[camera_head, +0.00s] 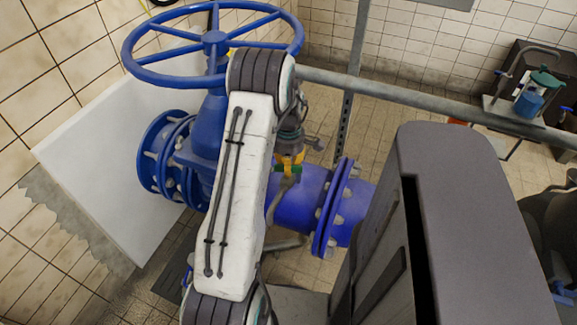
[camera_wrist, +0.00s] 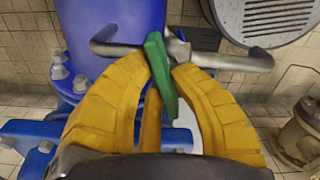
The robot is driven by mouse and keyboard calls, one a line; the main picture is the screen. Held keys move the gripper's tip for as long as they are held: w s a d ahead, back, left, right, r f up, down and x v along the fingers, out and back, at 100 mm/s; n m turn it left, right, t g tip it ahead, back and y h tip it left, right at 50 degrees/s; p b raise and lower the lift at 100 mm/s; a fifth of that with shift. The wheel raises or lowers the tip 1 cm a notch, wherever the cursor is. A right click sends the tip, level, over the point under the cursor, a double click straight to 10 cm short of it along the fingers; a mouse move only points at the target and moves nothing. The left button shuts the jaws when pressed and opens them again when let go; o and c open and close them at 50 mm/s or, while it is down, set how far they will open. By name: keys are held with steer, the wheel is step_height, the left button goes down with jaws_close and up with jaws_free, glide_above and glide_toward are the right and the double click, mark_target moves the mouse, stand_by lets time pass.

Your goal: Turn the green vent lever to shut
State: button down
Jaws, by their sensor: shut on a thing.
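The green vent lever (camera_wrist: 162,75) runs from upper left to lower right in the middle of the wrist view. Its upper end meets a grey metal fitting with curved arms (camera_wrist: 240,62). My gripper (camera_wrist: 160,66) has its yellow ribbed fingers closed on either side of the lever, near its upper part. In the head view my gripper (camera_head: 290,158) is small, just above the blue pipe (camera_head: 302,203) and to the right of my white arm link. The lever is mostly hidden by the fingers there.
A large blue handwheel (camera_head: 214,40) rises behind my arm. A bolted blue flange (camera_head: 333,210) stands right of my gripper. A grey rail (camera_head: 430,98) crosses behind. A white panel (camera_head: 85,150) stands at the left. Tiled floor shows beyond the pipe.

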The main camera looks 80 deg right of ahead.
steer(key=shift+f+m+b, duration=0.15)
steer(key=shift+m+b, duration=0.25)
steer(key=shift+b, duration=0.1)
steer(key=shift+m, duration=0.3)
steer(key=c, duration=1.1)
jaws_free()
steer(key=shift+o, duration=0.2)
steer(key=shift+r, duration=0.2)
step_height(320, 180, up, 12)
